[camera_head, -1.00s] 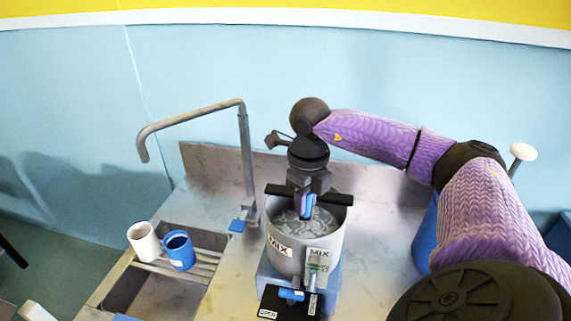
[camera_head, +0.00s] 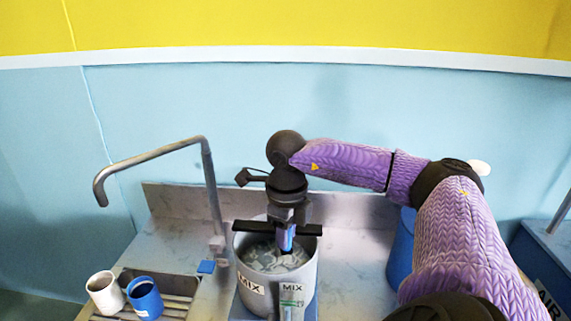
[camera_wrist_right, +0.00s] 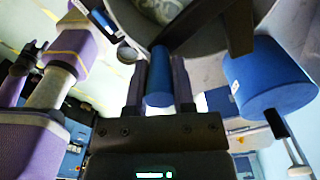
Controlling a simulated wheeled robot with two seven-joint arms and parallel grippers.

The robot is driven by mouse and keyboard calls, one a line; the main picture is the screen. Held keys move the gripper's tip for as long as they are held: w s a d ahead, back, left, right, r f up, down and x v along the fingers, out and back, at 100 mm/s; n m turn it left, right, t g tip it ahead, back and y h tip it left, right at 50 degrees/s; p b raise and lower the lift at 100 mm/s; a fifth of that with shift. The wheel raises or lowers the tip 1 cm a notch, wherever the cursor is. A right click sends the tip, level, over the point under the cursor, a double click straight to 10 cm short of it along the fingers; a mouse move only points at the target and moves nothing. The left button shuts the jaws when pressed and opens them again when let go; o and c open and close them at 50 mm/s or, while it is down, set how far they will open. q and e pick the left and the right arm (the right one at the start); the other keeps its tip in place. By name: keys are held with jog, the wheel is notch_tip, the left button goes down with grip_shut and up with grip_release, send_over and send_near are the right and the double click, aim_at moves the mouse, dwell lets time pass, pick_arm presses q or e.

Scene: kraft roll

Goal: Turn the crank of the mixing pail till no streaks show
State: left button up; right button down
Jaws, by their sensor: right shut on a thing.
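The grey mixing pail (camera_head: 252,287) stands on the counter with a MIX label on its front. Pale swirling streaks (camera_head: 268,260) show in the grey mix inside. A black bar (camera_head: 250,227) spans the pail's top. My right gripper (camera_head: 287,238) is over the pail, shut on the blue crank handle (camera_head: 285,240). In the right wrist view the blue handle (camera_wrist_right: 158,75) sits between the two fingers. The crank's lower part is hidden by the gripper and the bar. My left gripper is not seen.
A bent tap (camera_head: 207,180) rises left of the pail. A white mug (camera_head: 103,293) and a blue mug (camera_head: 145,298) stand on the sink's slats at lower left. A blue container (camera_head: 400,250) stands right of the pail, partly behind my right arm; it also shows in the right wrist view (camera_wrist_right: 265,80).

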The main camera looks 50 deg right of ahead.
jog(key=c, duration=0.6)
grip_release()
jog(key=shift+d, duration=0.1)
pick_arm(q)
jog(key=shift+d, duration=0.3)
pick_arm(e)
jog(key=shift+o, duration=0.7)
notch_tip(320, 180, up, 10)
jog(key=shift+p, duration=1)
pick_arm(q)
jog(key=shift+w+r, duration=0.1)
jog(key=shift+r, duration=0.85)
